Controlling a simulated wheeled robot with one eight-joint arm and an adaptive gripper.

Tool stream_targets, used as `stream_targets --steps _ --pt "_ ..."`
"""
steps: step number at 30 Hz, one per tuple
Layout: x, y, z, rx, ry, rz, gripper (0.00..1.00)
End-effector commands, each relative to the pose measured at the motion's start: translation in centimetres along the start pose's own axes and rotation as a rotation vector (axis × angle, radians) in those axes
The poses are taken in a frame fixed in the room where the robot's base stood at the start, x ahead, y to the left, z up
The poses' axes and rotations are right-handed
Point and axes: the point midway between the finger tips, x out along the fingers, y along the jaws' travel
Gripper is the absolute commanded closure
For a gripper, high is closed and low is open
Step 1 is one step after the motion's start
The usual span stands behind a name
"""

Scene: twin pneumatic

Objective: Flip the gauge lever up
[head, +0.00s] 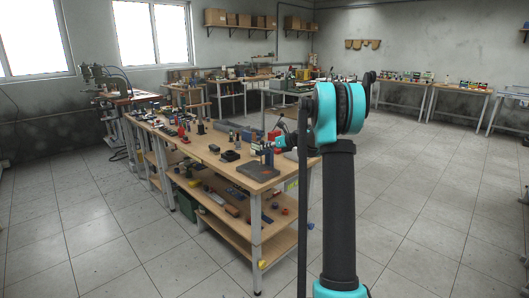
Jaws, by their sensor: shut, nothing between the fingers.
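The plate lies near the close right corner of the wooden workbench. The gauge lever is too small to make out. My gripper (273,137) shows small and dark at the end of my turquoise wrist, close to the top of the device. It is shut and empty. I cannot tell whether it touches the device. My elbow and upper arm hide part of the forearm.
The wooden workbench (212,149) carries several small tools and parts, with more on its lower shelves (238,226). A press-like machine (105,85) stands at the left. More benches (462,91) line the back wall. The tiled floor is clear at right and front left.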

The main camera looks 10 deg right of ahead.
Motion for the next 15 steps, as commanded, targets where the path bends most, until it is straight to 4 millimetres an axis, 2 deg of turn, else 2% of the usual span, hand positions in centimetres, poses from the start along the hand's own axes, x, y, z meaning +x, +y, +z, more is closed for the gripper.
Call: stream_targets --steps 15 --pt "-0.46 -0.62 1.04 0.014 -0.001 0.006 1.0"
